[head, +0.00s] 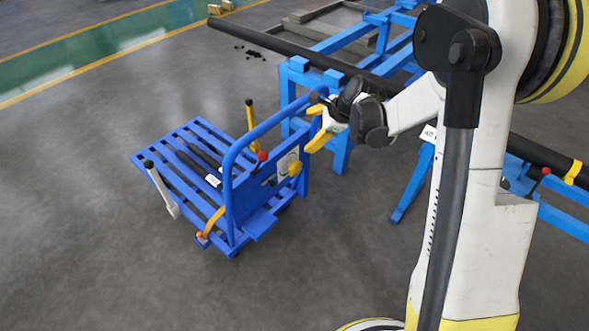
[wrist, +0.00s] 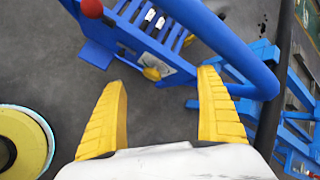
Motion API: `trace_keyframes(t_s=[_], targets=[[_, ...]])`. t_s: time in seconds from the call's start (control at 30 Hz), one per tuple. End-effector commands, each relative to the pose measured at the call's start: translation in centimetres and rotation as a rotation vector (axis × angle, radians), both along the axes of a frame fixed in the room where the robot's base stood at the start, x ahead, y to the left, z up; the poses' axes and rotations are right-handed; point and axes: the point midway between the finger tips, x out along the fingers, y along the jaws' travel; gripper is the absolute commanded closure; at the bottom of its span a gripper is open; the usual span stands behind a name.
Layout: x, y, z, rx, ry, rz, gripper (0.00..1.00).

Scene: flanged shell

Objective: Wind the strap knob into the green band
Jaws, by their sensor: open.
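A yellow knob (head: 294,168) sits on a pale plate on the end panel of the blue cart (head: 229,232). I take it for the strap knob. The knob also shows in the wrist view (wrist: 152,74), small, between my fingertips in the picture but farther away. My gripper (head: 307,131), with yellow fingers, is open and empty, above and right of the knob in the head view and apart from it. It also shows in the wrist view (wrist: 163,78). The plate (wrist: 175,62) is too small to make out a green band or a pointer.
A red ball-topped lever (head: 262,156) stands left of the knob. The cart's blue tubular handle (head: 228,160) rises close to my gripper. Dark cylinders (head: 200,160) and an orange strap (head: 213,222) lie on the cart. A blue rack (head: 340,150) stands behind. Floor in front is clear.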

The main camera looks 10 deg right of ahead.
Motion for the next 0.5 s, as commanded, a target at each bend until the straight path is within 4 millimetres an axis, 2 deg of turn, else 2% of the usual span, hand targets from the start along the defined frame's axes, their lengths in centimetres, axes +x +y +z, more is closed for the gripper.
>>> trace_keyframes(t_s=[0.17,0.3,0.5], targets=[[2.5,-0.8,-4.7,0.144,0.059,-0.143,0.15],[4.2,-1.6,-9.7,0.293,0.123,-0.287,0.15],[5.3,-2.4,-16.4,0.483,0.215,-0.467,0.15]])
